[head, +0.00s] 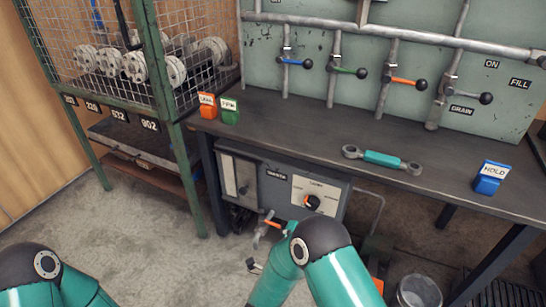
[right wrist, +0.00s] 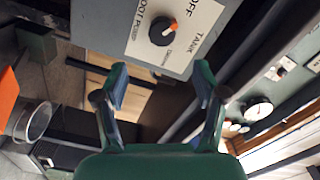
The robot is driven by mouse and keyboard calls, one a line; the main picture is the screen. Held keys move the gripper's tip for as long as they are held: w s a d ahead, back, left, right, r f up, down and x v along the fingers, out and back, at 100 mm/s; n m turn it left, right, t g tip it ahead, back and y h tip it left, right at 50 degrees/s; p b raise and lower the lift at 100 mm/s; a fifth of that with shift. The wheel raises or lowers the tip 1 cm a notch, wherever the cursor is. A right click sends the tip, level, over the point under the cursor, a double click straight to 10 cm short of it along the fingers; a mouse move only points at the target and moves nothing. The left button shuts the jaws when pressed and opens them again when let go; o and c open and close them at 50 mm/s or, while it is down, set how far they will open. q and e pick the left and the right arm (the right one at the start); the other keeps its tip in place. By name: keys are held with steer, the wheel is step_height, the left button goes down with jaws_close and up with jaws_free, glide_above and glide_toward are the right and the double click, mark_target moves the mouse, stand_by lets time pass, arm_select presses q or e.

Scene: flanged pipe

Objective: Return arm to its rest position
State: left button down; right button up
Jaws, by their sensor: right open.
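My right gripper (right wrist: 162,88) is open in the right wrist view. Its two green fingers are spread wide with nothing between them. Beyond the fingertips is the grey control box with a white label plate (right wrist: 203,18) and a black knob (right wrist: 163,30) with an orange mark. The gripper is apart from the knob. In the head view my right arm (head: 340,275) shows at the bottom centre, in front of the bench; its fingers are not clearly visible there. My left arm (head: 75,285) shows only at the bottom left corner; its gripper is outside the view.
The dark bench (head: 300,130) carries an orange block (head: 208,105), a green block (head: 229,110), a teal double-ended tool (head: 383,159) and a blue HOLD block (head: 490,178). A pipe panel with several valve levers stands behind. A mesh cage rack (head: 165,90) is left; a bucket (head: 418,292) is lower right.

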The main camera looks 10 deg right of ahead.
steer(key=s+d+f+g+y+p, duration=0.2)
steer(key=d+f+g, duration=0.15)
steer(key=d, duration=0.95)
steer(key=s+a+f+n+g+y, duration=0.4)
steer(key=s+a+n, duration=0.15)
steer(key=s, duration=0.25)
steer(key=s+a+f+n+g+y, duration=0.35)
steer(key=s+a+n, duration=0.2)
steer(key=s, duration=0.25)
steer(key=s+a+f+n+g+y, duration=0.3)
steer(key=s+a+f+n+y, duration=0.15)
steer(key=s+n, duration=0.3)
step_height(320, 180, up, 39)
steer(key=p, duration=3.8)
steer(key=shift+s+d+m, duration=0.25)
steer(key=shift+d+m, duration=0.05)
steer(key=shift+m, duration=0.05)
steer(key=shift+f, duration=0.15)
